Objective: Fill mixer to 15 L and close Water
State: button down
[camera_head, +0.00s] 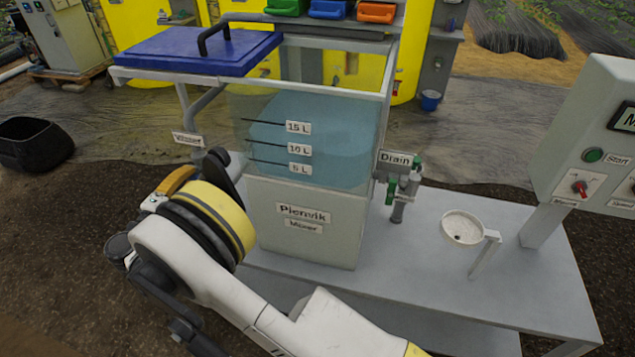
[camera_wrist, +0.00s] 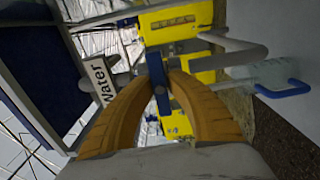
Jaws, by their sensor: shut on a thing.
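The Water label (camera_head: 188,139) hangs on the pipe left of the tank and also shows in the wrist view (camera_wrist: 100,80). My gripper (camera_wrist: 159,78) has its yellow fingers shut on a blue valve lever (camera_wrist: 157,80) beside that label. In the head view my wrist hides the lever and fingertips.
The blue lid (camera_head: 200,50) lies over the tank's left side. The Drain valve (camera_head: 402,190) is on the right wall. A white cup holder (camera_head: 463,228) and a control panel (camera_head: 595,150) stand further right. Bins (camera_head: 330,9) sit behind the tank.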

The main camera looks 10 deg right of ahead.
jog(key=n, duration=0.3)
jog(key=shift+n, duration=0.3)
jog(key=n, duration=0.3)
jog(key=shift+n, duration=0.3)
jog(key=n, duration=0.7)
dwell(5.7)
